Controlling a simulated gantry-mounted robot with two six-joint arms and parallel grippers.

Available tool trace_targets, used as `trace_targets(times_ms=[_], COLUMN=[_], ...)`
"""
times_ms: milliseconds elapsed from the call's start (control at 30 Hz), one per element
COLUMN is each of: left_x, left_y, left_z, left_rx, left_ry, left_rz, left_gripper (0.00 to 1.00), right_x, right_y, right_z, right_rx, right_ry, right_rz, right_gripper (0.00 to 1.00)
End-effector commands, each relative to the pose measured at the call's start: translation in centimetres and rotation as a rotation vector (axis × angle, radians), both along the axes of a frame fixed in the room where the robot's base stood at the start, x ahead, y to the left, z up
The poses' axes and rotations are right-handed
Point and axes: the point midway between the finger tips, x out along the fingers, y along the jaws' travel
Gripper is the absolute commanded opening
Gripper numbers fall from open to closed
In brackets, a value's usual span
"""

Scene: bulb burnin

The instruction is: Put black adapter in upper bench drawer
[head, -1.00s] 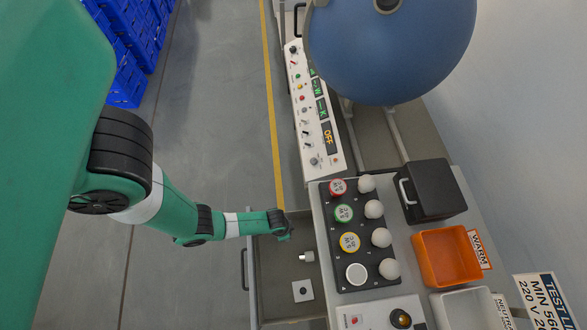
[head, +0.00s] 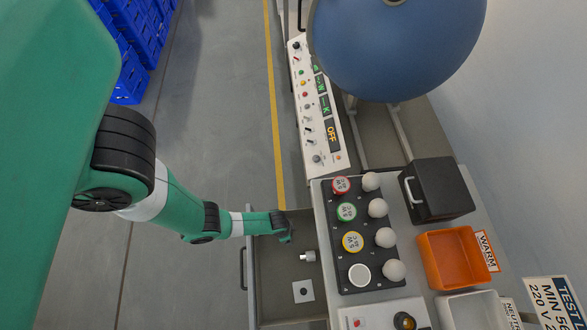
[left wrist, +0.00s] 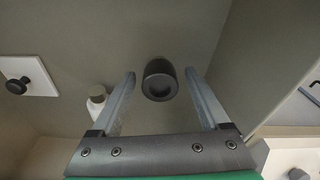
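The black adapter (left wrist: 159,80) is a short dark cylinder in the left wrist view, standing on the grey drawer floor. It lies between and just beyond the two fingertips of my left gripper (left wrist: 158,74), with a gap on each side. The gripper is open and empty. In the head view my left gripper (head: 287,236) is down inside the open bench drawer (head: 268,300), near its far end, and the adapter is hidden there. My right gripper is not in view.
In the drawer lie a small white-and-metal piece (head: 308,257) and a white plate with a black knob (head: 303,291). The bench top holds a lamp panel (head: 359,230), a black box (head: 440,190) and an orange bin (head: 452,258). A blue sphere (head: 397,45) stands behind.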

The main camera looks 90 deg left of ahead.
Motion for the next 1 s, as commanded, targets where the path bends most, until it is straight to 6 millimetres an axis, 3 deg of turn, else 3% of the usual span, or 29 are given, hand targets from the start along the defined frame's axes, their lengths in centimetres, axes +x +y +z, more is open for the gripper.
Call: trace_targets(times_ms=[267,700,1000], left_x=[0.0,-1.2,-1.4], left_y=[0.0,-0.3,-0.3], left_z=[1.1,11.2,12.3], left_rx=[0.000,0.000,0.000], left_ry=[-0.001,0.000,0.000], left_rz=[0.000,0.000,0.000], left_gripper=[0.79,0.79,0.79], right_x=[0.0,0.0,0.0], right_y=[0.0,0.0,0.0], right_z=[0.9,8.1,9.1], right_rx=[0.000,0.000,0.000], right_ry=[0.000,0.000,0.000], right_rz=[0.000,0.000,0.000], right_gripper=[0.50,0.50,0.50])
